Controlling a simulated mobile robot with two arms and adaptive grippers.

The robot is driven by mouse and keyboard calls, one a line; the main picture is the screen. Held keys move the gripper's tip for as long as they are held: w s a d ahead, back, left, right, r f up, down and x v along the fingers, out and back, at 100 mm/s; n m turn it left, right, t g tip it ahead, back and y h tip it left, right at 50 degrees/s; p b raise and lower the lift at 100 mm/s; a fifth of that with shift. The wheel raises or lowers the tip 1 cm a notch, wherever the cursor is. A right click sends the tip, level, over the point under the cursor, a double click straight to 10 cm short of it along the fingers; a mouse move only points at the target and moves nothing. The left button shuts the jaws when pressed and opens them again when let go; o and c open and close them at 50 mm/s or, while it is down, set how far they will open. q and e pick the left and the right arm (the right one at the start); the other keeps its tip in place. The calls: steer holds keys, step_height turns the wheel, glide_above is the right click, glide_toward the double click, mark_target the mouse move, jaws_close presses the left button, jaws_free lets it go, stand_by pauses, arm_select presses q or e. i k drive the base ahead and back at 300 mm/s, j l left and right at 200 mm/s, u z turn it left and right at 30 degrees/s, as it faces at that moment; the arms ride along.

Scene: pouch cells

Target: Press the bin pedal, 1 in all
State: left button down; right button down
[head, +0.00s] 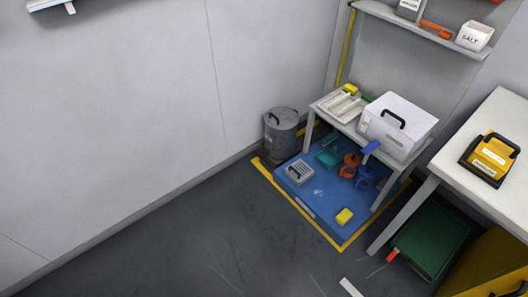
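A green bin or box (431,244) stands on the floor under the white table at the lower right. A small red piece (393,256) sticks out at its near left corner, low by the floor; it looks like a pedal, but it is small in the picture. A grey round bin (281,136) with a dark handle on its lid stands against the wall corner; no pedal can be made out on it. Neither of my grippers is in view.
A white table (498,128) carrying a yellow case (489,159) overhangs the green bin. A blue mat (318,210) with yellow edging holds several tools under a small bench (348,126). A white strip (350,288) lies near the bottom edge. Open grey floor (190,240) fills the lower left.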

mark_target(262, 153)
steer(key=i+l+u, duration=0.2)
steer(key=i, duration=0.3)
steer(key=i+u, duration=0.2)
steer(key=i, duration=0.3)
steer(key=i+l+u, duration=0.2)
steer(key=i, duration=0.25)
steer(key=i+l, duration=0.05)
steer(key=l, duration=0.05)
